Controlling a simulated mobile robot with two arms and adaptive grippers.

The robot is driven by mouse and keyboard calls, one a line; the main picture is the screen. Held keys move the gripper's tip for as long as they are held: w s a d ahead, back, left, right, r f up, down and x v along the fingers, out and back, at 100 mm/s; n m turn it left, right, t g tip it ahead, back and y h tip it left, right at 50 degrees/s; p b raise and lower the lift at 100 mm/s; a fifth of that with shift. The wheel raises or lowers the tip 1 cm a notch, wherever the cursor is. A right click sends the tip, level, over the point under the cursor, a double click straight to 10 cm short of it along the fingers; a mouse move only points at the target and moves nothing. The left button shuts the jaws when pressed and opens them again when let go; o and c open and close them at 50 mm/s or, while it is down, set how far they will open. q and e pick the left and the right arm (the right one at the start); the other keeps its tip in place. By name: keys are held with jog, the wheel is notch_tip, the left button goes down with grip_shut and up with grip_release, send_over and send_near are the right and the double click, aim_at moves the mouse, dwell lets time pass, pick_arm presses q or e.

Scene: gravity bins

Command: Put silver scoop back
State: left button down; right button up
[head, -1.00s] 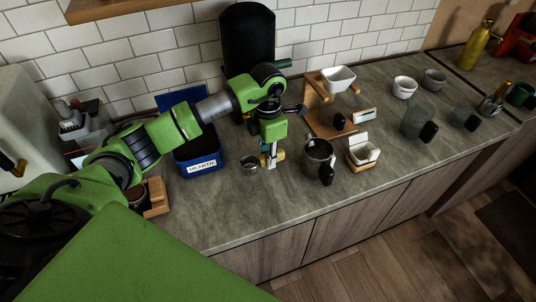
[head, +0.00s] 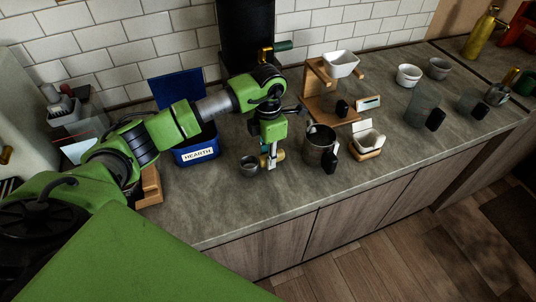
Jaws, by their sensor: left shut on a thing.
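My left gripper (head: 268,160) is low over the middle of the counter and shut on the silver scoop (head: 249,166). The scoop shows as a small round metal cup just left of the fingers. The fingers cover its handle. I cannot tell whether the scoop touches the counter. The blue bin (head: 197,154) labelled HEARTH has its lid raised and stands left of the gripper, partly behind my arm. My right gripper is not in view.
A metal pitcher (head: 320,146) with a black handle stands close right of the gripper. The front counter strip is clear.

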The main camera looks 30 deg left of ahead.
pick_arm(q)
jog(key=shift+f+b, duration=0.4)
dwell(0.5)
jog(key=c, duration=1.7)
grip_release()
notch_tip(320, 180, up, 12)
